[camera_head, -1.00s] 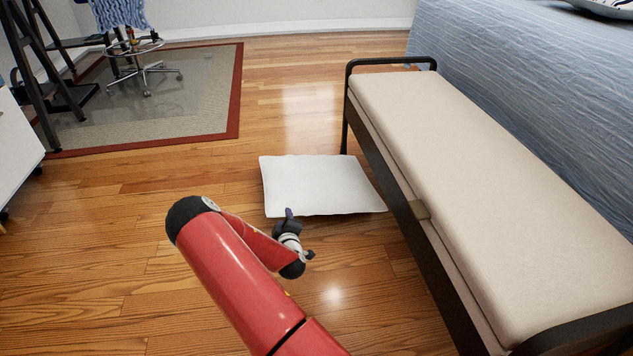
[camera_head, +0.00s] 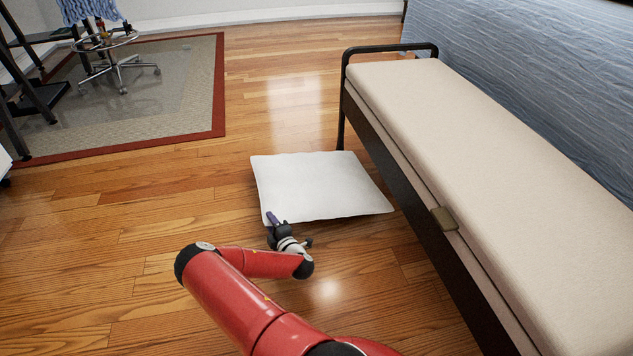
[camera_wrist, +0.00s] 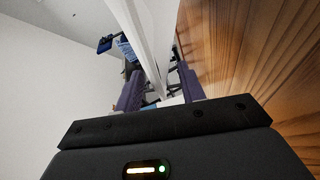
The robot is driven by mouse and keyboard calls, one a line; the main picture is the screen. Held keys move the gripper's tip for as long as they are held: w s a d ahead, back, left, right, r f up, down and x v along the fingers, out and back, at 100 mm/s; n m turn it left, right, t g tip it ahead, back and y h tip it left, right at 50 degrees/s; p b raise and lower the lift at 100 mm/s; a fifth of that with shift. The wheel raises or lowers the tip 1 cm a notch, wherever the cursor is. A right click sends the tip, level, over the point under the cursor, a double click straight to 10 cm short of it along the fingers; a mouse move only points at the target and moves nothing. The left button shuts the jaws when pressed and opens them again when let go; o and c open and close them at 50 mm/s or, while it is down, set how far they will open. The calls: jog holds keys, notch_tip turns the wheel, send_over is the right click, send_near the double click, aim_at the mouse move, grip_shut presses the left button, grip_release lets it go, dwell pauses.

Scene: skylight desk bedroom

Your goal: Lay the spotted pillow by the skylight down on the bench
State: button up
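A plain white pillow (camera_head: 320,185) lies flat in the head view, over the wood floor beside the bench; no spots show on it. My gripper (camera_head: 274,222) is at its near left corner, with a dark purple finger over or against that edge. In the wrist view my gripper (camera_wrist: 158,78) has its two fingers apart. A white slab (camera_wrist: 140,40), which looks like the pillow seen edge-on, runs between them with background showing beside it. The bench (camera_head: 480,150) has a bare cream cushion on a dark frame, to the right of the pillow.
The bench's dark end rail (camera_head: 390,48) stands up at its far end. A bed with a blue cover (camera_head: 540,75) is behind the bench. A wheeled chair (camera_head: 118,68) stands on a red-bordered rug (camera_head: 175,118) at far left. The floor left of my arm is clear.

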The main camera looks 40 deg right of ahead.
jog(key=shift+x, duration=1.1)
grip_shut()
